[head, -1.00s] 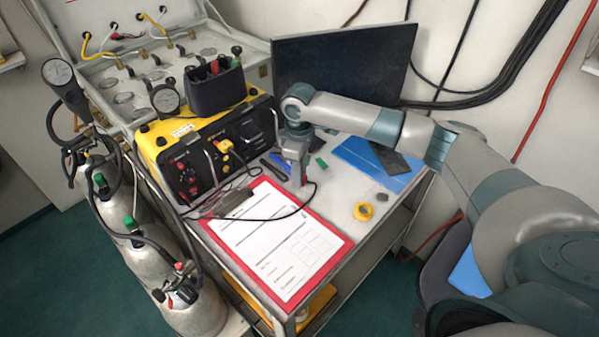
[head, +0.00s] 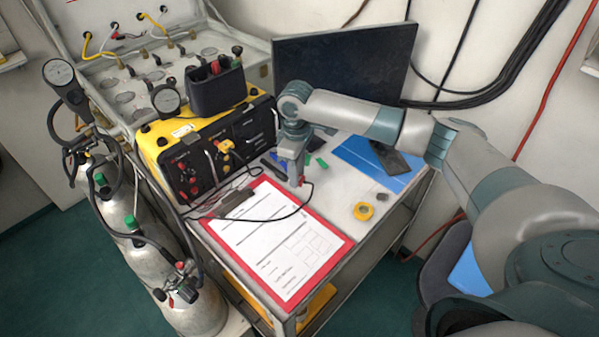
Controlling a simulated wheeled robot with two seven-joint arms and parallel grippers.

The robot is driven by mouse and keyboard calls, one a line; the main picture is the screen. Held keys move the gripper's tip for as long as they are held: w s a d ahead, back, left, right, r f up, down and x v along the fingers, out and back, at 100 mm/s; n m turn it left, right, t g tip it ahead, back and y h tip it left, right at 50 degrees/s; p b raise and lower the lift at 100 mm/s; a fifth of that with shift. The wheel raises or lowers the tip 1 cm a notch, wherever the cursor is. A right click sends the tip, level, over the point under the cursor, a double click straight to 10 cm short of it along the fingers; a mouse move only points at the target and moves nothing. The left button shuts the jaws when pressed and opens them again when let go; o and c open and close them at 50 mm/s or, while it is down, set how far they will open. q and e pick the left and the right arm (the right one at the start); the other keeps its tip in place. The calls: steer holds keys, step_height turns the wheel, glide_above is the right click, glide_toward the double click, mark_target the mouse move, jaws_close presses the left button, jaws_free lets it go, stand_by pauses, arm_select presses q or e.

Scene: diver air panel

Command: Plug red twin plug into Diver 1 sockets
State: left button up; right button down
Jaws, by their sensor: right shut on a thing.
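My right gripper (head: 296,184) points down over the table, beyond the clipboard's top right corner. It is shut on the red twin plug (head: 306,184), of which only a small red bit shows beside the fingertips. A thin black cable runs from there across the clipboard towards the yellow air panel (head: 163,148). The panel's black front has a left section with red sockets (head: 184,166), apart from the gripper and to its left; its labels are too small to read. A yellow plug (head: 224,148) sits in the section beside it. My left gripper is out of view.
A red clipboard (head: 338,246) with paper lies in front of the panel. A dark bin (head: 212,92) stands on the panel. A monitor (head: 345,65), blue sheet (head: 355,155) and yellow tape roll (head: 364,211) are behind or right. Gas cylinders (head: 165,265) stand left.

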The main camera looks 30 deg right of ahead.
arm_select(q)
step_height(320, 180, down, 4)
steer(key=b, duration=0.3)
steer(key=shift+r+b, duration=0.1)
steer(key=shift+b, duration=0.25)
arm_select(e)
steer(key=s+a+r+m, duration=0.4)
steer(key=s, duration=0.4)
steer(key=s+a+r+m, duration=0.4)
steer(key=s+r, duration=0.1)
steer(key=s, duration=0.4)
steer(key=shift+a+r, duration=0.15)
steer(key=shift+r, duration=0.1)
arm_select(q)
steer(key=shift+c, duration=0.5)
